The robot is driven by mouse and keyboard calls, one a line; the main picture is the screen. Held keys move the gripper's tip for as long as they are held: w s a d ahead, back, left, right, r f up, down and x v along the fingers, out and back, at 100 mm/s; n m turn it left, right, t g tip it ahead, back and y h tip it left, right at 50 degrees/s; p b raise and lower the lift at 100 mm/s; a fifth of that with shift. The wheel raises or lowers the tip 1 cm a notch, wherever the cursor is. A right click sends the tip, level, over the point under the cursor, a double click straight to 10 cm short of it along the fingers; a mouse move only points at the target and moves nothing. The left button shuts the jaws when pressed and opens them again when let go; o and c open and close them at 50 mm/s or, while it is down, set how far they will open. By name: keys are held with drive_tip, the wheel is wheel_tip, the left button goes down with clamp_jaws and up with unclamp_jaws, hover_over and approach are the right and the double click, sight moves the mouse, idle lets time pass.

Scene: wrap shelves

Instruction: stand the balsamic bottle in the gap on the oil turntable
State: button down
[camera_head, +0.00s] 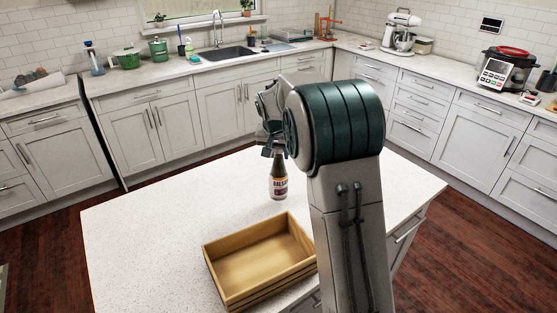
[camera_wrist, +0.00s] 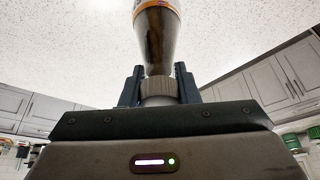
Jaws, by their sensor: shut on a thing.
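The balsamic bottle (camera_head: 278,186) is dark with a pale label and is upright over the white island top. In the wrist view, the bottle (camera_wrist: 156,40) has a ribbed cap between the two fingers. My gripper (camera_head: 276,152) points down and is shut on the bottle at its cap end; the fingers also show in the wrist view (camera_wrist: 158,88). I cannot tell whether the bottle's base touches the counter or hangs just above it. No oil turntable shows in either view.
An empty wooden crate (camera_head: 224,262) sits on the island (camera_head: 150,225), in front of the bottle. The island's left part is clear. Counters along the walls hold a sink (camera_head: 228,54), a stand mixer (camera_head: 401,32) and a cooker (camera_head: 503,69).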

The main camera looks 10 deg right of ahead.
sight(279, 162)
drive_tip(key=shift+f+p, duration=0.5)
drive_tip(key=shift+f, duration=1.35)
drive_tip(key=c, duration=1.1)
unclamp_jaws()
drive_tip(key=shift+s+f, duration=0.1)
